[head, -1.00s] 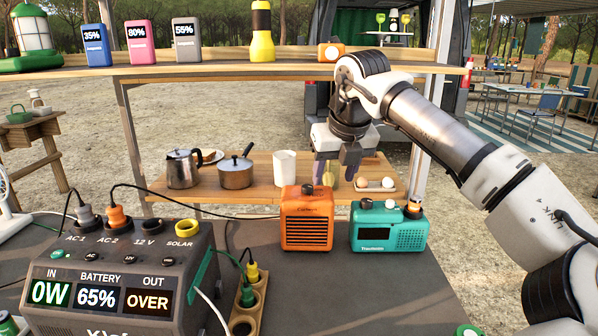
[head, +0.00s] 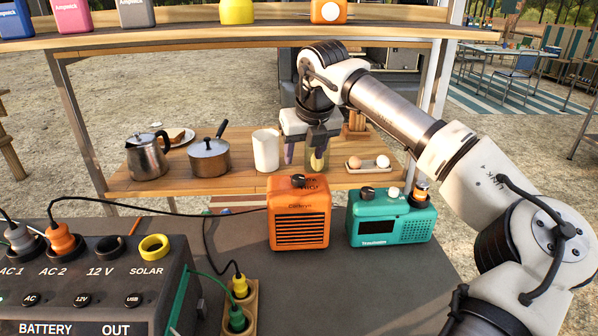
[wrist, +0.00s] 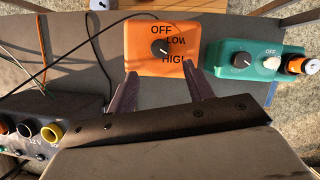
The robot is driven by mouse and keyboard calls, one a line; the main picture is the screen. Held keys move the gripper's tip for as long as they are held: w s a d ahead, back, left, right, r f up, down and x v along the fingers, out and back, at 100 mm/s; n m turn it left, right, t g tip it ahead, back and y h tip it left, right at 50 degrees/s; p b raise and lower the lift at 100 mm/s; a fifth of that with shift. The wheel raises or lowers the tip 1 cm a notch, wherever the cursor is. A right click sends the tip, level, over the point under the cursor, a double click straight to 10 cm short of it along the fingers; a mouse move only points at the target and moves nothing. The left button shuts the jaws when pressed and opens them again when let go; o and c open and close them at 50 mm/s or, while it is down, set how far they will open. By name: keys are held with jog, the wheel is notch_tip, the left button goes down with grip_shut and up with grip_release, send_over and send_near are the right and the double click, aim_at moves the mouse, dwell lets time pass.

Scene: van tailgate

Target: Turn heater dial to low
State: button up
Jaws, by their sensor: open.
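The orange heater (head: 299,222) stands on the grey table, with a black dial (head: 299,181) on its top. In the wrist view the dial (wrist: 160,47) sits among the labels OFF, LOW and HIGH on the heater's top (wrist: 140,62). Its pale pointer mark seems to point right and slightly down, but exactly which label it meets is hard to tell. My gripper (head: 303,163) is open and empty above and behind the heater. In the wrist view my gripper's fingers (wrist: 160,82) lie either side of the heater's near edge, apart from the dial.
A teal radio (head: 390,217) with knobs stands close right of the heater. The power station (head: 95,280) and a socket strip (head: 243,300) are at left, with cables trailing. A shelf (head: 230,35) crosses above. A kettle (head: 147,157) and pot (head: 209,158) stand on the wooden table behind.

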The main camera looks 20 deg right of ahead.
aim_at(298, 178)
jog(key=x, duration=0.8)
jog(key=shift+w+p, duration=0.15)
jog(key=shift+p, duration=0.2)
jog(key=shift+c, duration=0.2)
jog(key=c, duration=0.9)
